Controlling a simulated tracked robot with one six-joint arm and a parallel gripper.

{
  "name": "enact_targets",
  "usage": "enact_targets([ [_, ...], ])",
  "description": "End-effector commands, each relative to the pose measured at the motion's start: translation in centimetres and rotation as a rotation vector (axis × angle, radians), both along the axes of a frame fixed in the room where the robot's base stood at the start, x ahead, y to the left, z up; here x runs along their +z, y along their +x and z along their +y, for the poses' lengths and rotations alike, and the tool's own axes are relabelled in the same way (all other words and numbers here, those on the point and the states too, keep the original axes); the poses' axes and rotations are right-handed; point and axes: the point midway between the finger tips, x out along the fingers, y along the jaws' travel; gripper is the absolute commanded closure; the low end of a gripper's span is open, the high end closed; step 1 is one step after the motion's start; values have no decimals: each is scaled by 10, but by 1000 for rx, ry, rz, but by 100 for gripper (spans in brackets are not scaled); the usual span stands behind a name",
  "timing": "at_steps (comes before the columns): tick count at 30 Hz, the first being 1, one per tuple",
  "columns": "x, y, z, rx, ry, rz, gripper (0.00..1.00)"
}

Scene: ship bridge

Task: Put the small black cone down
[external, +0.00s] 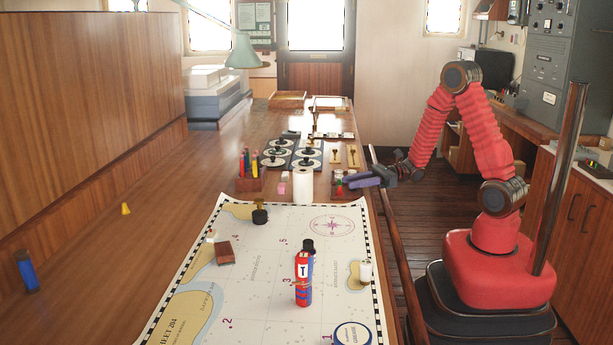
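My gripper (362,180), with bluish-purple fingers, hangs over the right edge of the long wooden table, just right of the chart's far end. It is small and seen from the side, so I cannot tell whether its fingers are open, shut or hold something. I cannot make out a small black cone for certain. A small dark piece (260,215) stands on the chart's upper left.
The sea chart (268,270) covers the table's near part. A pen holder (250,182), a white cylinder (302,186) and dark panels with round discs (290,155) stand beyond it. A yellow cone (125,208) and a blue cylinder (27,272) stand left. The table's left middle is mostly clear.

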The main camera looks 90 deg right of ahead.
Motion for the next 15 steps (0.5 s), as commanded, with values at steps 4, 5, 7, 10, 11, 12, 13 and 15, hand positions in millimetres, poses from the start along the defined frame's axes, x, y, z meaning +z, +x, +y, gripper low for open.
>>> enact_targets([
  [4,-1,-1,0,-1,0,0,67],
  [5,-1,-2,-1,-1,0,0,67],
  [7,-1,-6,-3,-2,0,0,67],
  [10,-1,-14,-6,-3,-1,1,67],
  [11,0,-17,-8,-3,0,1,67],
  [12,0,-21,-10,-4,1,0,67],
  [13,0,-24,-11,-4,0,0,67],
  [15,2,-32,-14,-4,-1,-1,67],
])
